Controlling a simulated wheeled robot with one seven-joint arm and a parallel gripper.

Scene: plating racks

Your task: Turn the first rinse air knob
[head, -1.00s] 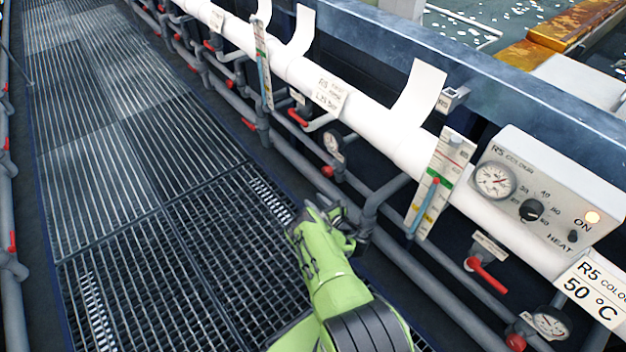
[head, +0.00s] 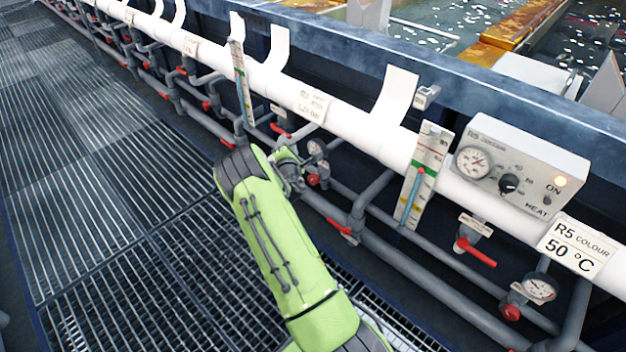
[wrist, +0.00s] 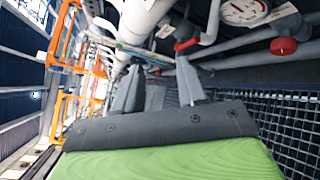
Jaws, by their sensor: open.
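A red round knob (head: 312,180) sits below a small gauge (head: 317,149) among the grey pipes under the white pipe. A red lever (head: 280,130) is just up and left of it. I cannot read a label that tells which one is the first rinse air knob. My gripper (head: 292,172) is beside this gauge and knob, partly hidden by my green arm. In the wrist view my gripper (wrist: 157,88) is open with nothing between its fingers. A red knob (wrist: 283,46) and a gauge (wrist: 245,10) lie right of the fingers, and a red lever (wrist: 187,44) lies just beyond them.
A heater box (head: 520,165) marked R5 and a 50 °C sign (head: 580,246) are at the right. Another red lever (head: 475,251) and a red knob with a gauge (head: 540,289) are below them. Grey pipes (head: 400,262) run close along the wall. The grating floor (head: 110,200) at left is clear.

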